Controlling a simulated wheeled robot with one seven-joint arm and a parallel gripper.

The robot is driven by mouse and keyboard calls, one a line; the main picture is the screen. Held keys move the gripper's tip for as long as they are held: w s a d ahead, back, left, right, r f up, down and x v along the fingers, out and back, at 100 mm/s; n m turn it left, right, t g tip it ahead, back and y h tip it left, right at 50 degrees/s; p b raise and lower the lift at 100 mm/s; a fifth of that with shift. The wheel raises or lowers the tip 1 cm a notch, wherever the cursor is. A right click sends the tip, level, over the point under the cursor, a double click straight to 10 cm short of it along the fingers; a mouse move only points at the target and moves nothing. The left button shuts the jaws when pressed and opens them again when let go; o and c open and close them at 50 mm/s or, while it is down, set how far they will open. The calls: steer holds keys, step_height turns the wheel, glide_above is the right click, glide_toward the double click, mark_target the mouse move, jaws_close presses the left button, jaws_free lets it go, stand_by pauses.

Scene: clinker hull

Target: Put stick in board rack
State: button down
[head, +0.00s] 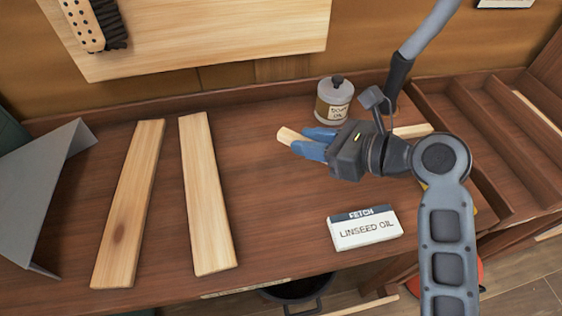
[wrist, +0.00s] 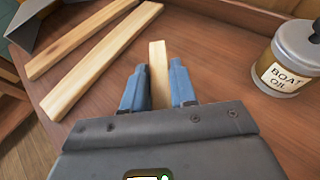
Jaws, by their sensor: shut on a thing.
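My gripper (head: 312,142) has blue fingers and is shut on a pale wooden stick (head: 289,135). The stick's left end sticks out past the fingertips, and a pale length also shows to the right behind my wrist. In the wrist view the stick (wrist: 157,58) lies between the two blue fingers (wrist: 158,88) and points away from the camera. The gripper is over the middle of the bench; the gap below the stick cannot be judged. A wooden rack with long divided slots (head: 489,137), seemingly the board rack, is at the right, partly hidden by my arm.
Two pale boards (head: 128,205) (head: 206,195) lie on the bench (head: 270,220) at left, near a grey angled sheet (head: 40,190). A boat oil can (head: 335,102) stands close behind the gripper. A linseed oil card (head: 365,229) lies in front.

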glide_above(281, 174)
step_height(281, 174, down, 3)
steer(key=shift+f, duration=2.05)
steer(key=c, duration=0.9)
jaws_free()
steer(key=shift+f, duration=0.1)
